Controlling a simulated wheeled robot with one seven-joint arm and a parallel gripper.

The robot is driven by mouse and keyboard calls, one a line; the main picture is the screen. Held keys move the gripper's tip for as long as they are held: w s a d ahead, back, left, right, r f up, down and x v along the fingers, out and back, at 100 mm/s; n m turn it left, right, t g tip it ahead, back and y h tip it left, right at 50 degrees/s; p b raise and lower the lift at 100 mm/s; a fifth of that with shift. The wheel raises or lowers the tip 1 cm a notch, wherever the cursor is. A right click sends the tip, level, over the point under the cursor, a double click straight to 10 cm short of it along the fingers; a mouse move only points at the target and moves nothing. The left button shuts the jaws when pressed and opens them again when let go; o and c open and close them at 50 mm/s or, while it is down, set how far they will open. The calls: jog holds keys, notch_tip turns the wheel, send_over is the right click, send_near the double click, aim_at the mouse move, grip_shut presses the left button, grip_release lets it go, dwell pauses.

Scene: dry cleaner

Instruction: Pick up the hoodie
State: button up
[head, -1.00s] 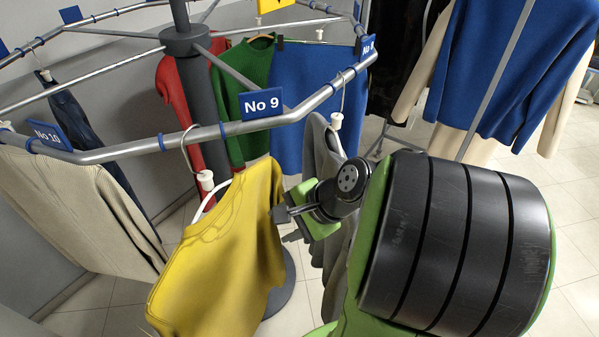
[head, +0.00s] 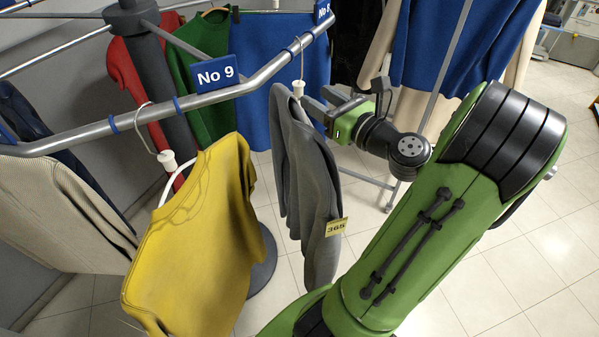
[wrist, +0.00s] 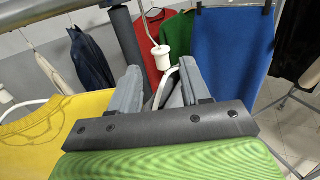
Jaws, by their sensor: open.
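A grey garment (head: 302,170), which looks like the hoodie, hangs from the rail by a hanger and carries a yellow tag (head: 336,227) marked 365. My gripper (head: 316,100) is open near its top right, at about the height of the hanger. In the wrist view, the white hanger neck (wrist: 160,58) shows beyond and between the two fingers of my gripper (wrist: 159,78). A little grey cloth (wrist: 176,98) shows there too. I cannot tell whether the fingers touch the garment.
A yellow sweater (head: 195,245) hangs just left of the grey garment. The metal rail (head: 110,128) with the No 9 sign (head: 217,73) runs above. Red (head: 130,70), green (head: 200,50) and blue (head: 285,50) garments hang behind. Tiled floor is open at the right.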

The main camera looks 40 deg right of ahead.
aim_at(301, 88)
jog(key=w, duration=0.5)
jog(key=w+p, duration=0.1)
jog(key=w, duration=0.1)
jog(key=shift+w+d, duration=0.25)
jog(key=shift+s, duration=0.15)
jog(key=shift+c, duration=1.1)
grip_shut()
